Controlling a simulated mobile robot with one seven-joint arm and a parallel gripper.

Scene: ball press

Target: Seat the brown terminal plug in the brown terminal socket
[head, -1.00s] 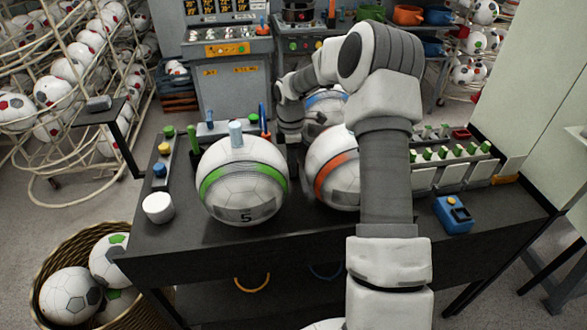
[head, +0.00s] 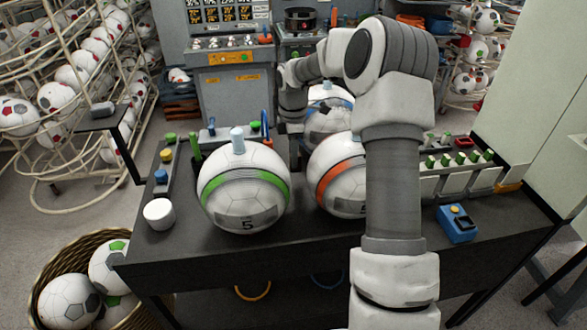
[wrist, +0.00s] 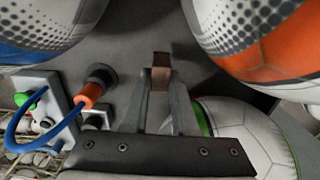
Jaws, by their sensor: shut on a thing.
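In the wrist view my gripper (wrist: 160,88) is shut on a small brown block, which I take for the brown terminal plug (wrist: 161,75). The plug sits between the fingertips, above grey surface; whether it touches anything there I cannot tell. I cannot make out a brown terminal socket in either view.
A green-banded ball (head: 244,190) and an orange-banded ball (head: 330,180) stand close by on the dark bench (head: 190,250). An orange plug (wrist: 89,95) with a blue cable (wrist: 22,145) lies left of my fingers. A blue-banded ball (wrist: 45,35) is also near.

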